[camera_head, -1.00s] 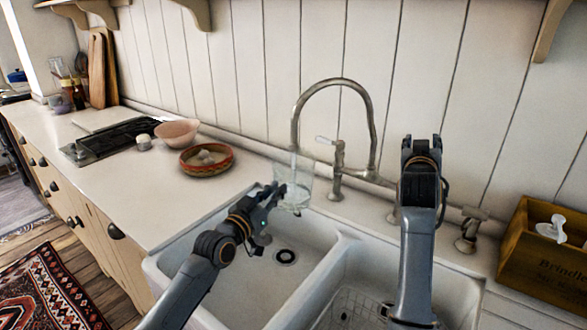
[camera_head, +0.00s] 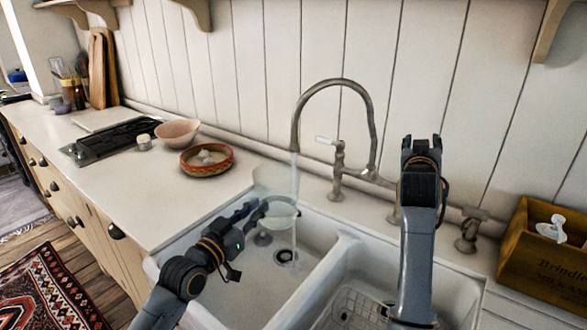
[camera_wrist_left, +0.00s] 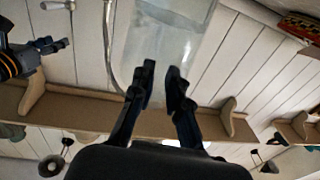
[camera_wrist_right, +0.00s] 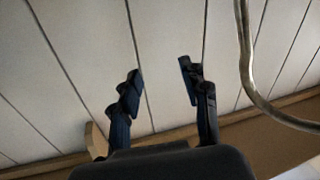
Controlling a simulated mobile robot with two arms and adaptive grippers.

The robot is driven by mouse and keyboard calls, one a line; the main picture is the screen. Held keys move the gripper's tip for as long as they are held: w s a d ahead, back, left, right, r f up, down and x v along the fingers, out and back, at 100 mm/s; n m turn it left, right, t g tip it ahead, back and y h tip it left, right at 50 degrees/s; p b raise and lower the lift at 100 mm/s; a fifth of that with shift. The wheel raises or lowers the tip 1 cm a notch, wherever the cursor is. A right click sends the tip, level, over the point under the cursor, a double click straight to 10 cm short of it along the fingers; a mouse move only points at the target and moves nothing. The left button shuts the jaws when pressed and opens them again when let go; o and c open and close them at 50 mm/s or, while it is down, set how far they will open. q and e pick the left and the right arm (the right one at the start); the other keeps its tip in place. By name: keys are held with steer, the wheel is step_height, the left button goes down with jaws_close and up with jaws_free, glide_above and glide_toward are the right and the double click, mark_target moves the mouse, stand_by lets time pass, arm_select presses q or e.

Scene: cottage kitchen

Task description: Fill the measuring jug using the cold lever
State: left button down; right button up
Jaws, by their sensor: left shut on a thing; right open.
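The clear measuring jug (camera_head: 276,190) is held over the left sink basin, left of the tap (camera_head: 372,125). My left gripper (camera_head: 258,208) is shut on it. In the left wrist view the jug (camera_wrist_left: 165,45) fills the space beyond the fingertips (camera_wrist_left: 161,82). A water stream (camera_head: 295,235) falls from the spout at the jug's right edge and reaches down towards the drain. I cannot tell the water level in the jug. A white-tipped lever (camera_head: 325,140) stands on the tap's left side. My right gripper (camera_head: 421,148) is open and empty, raised right of the tap.
The right basin (camera_head: 440,280) holds a wire rack (camera_head: 350,308). A wooden crate (camera_head: 545,255) stands at the right. A patterned bowl (camera_head: 206,172), a pink bowl (camera_head: 177,132) and a hob (camera_head: 108,142) occupy the left counter. Its front part is clear.

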stand_by(0.3)
steer(key=shift+w+f, duration=0.1)
steer(key=shift+c, duration=0.2)
steer(key=s+a+f+n+t+y, duration=0.15)
steer(key=s+f+n, duration=0.35)
steer(key=n, duration=1.2)
steer(key=s+f+n+y, duration=0.3)
steer(key=s+f+n, duration=0.2)
steer(key=n, duration=1.3)
steer(key=w, duration=0.3)
steer(key=w+d, duration=0.1)
steer(key=w, duration=0.6)
steer(key=shift+w+d, duration=0.2)
steer(key=shift+w, duration=0.1)
